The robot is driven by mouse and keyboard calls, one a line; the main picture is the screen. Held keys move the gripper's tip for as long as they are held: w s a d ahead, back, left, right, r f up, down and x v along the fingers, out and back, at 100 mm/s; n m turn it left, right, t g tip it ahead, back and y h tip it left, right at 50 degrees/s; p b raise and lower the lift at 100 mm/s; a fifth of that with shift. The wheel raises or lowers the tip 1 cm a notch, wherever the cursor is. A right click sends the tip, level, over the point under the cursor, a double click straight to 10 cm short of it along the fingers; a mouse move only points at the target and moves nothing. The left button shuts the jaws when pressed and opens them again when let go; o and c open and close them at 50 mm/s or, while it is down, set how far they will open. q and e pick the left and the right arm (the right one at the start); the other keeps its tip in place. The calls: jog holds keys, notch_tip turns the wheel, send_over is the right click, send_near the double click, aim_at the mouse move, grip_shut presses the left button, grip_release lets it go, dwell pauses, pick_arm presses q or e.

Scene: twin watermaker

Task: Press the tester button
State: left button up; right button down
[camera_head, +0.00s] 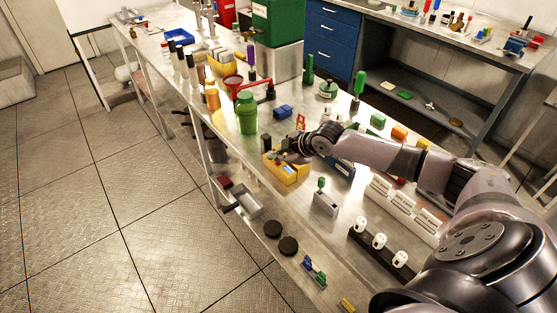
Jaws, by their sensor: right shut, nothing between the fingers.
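A yellow box-shaped device (290,176), which looks like the tester, sits on the metal bench near the middle of the head view. My right arm reaches in from the right, and my right gripper (283,157) is shut and empty at the top of this device. The gripper covers part of the device's upper face. I cannot make out the button, or whether the fingertips touch the device. My left gripper is not in view.
A green bottle (246,113) and a small blue block (283,112) stand behind the device. A grey block with a green-topped piece (325,202) and a black rack with white pieces (379,241) are in front. Black discs (288,246) lie near the bench's left edge.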

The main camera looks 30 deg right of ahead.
aim_at(277, 163)
jog(key=shift+r+p, duration=0.6)
jog(key=shift+r, duration=0.15)
notch_tip(277, 163, up, 6)
jog(key=p, duration=0.6)
